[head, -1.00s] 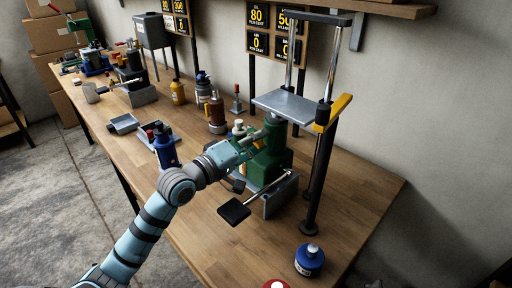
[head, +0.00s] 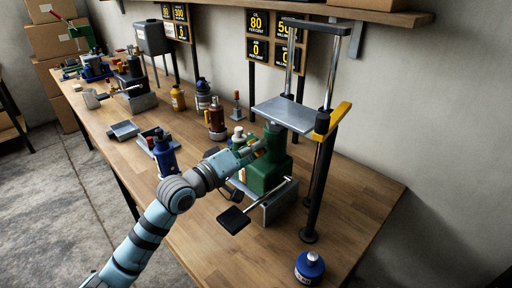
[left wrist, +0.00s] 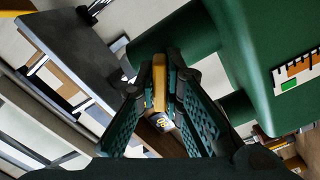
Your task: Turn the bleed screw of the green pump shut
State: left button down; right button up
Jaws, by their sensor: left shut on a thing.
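The green pump (head: 266,172) stands on the bench under a steel frame with a flat plate. My left gripper (head: 256,151) reaches in from the left against the pump's upper side. In the left wrist view, its fingertips (left wrist: 159,80) are shut on a yellow bar-shaped piece, which looks like the bleed screw (left wrist: 159,88). The pump's green body (left wrist: 265,60) fills the right of that view, with a scale label on it. The screw's seat is hidden behind the fingers. My right gripper is not in view.
A pump lever with a black pedal (head: 233,219) sticks out in front. Blue, brown and yellow bottles stand behind left.

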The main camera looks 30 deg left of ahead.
pick_arm(q)
jog(key=m, duration=0.2)
jog(key=shift+f+m, duration=0.15)
jog(key=shift+m, duration=0.15)
jog(key=m, duration=0.2)
jog(key=shift+m, duration=0.4)
jog(key=m+b, duration=0.1)
jog(key=m, duration=0.4)
jog(key=shift+f+m+b, duration=0.1)
jog(key=shift+m+b, duration=0.3)
jog(key=c, duration=1.7)
grip_release()
jog(key=shift+r, duration=0.2)
